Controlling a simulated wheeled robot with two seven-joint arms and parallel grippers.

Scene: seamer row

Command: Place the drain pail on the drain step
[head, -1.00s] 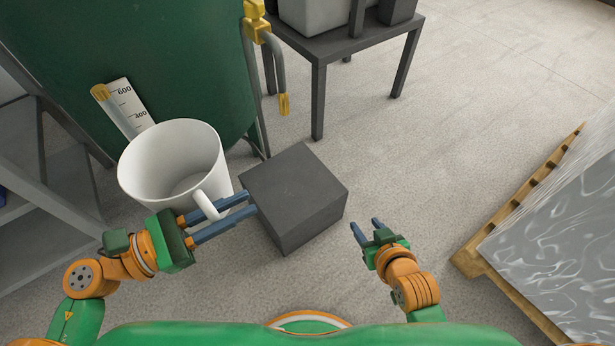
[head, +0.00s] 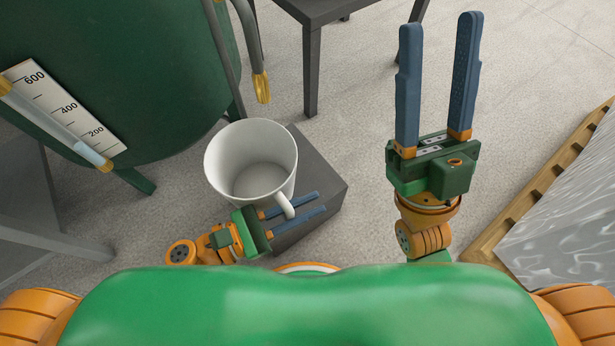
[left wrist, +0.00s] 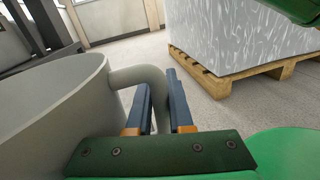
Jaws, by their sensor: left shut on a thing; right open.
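The drain pail (head: 252,170) is a white, open-topped pail with a side handle. In the head view it looks upright and empty, and overlaps the left part of the drain step (head: 320,178), a dark grey block on the floor. I cannot tell whether its base touches the step. My left gripper (head: 321,202) is shut on the pail's handle, at the near right side. In the left wrist view the pail (left wrist: 50,110) is at the left, its handle between the fingers (left wrist: 158,80). My right gripper (head: 440,22) is open and empty, right of the step.
A green tank (head: 140,60) with a level gauge (head: 65,105) stands behind left. Its brass-tipped spout (head: 262,88) hangs just beyond the pail. A grey shelf (head: 40,225) is at the left, a dark table (head: 312,12) at the back, and a wrapped load (head: 575,220) on a wooden pallet (head: 535,185) right.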

